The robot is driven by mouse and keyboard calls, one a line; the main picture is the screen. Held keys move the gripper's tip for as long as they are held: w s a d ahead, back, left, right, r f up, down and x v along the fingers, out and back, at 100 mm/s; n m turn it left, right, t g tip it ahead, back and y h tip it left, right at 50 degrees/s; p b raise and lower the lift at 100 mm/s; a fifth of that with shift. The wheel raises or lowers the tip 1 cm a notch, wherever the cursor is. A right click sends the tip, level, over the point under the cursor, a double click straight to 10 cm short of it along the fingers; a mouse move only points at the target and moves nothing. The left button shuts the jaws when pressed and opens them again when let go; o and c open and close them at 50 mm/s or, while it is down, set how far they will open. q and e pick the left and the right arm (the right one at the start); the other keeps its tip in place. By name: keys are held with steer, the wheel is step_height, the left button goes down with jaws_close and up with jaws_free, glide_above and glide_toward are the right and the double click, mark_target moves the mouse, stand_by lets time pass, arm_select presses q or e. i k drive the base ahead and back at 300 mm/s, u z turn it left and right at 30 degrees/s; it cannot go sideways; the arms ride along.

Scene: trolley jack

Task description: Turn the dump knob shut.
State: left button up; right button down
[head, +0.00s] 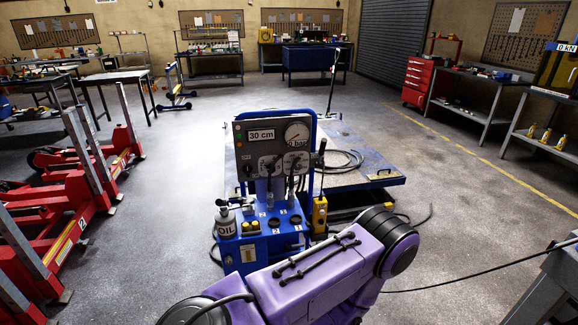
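A blue pump unit (262,245) stands in the middle of the head view with an upright grey panel (243,140). The panel carries a display reading 30 cm (261,135) and a round gauge reading 0 bar (296,133). Below these are a small black knob (247,171) at the left and two light plates with dark controls and upright levers (270,165). I cannot tell which control is the dump knob or how far it is turned. A purple arm link of mine crosses in front of the unit's lower right. Neither gripper shows.
A blue platform (365,175) with a coiled hose lies behind. Red jacks (78,185) stand at left. The floor at right is mostly clear.

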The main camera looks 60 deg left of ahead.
mark_target(248, 200)
steer(key=i, duration=0.8)
steer(key=u, duration=0.5)
steer(key=i, duration=0.85)
steer(key=u, duration=0.65)
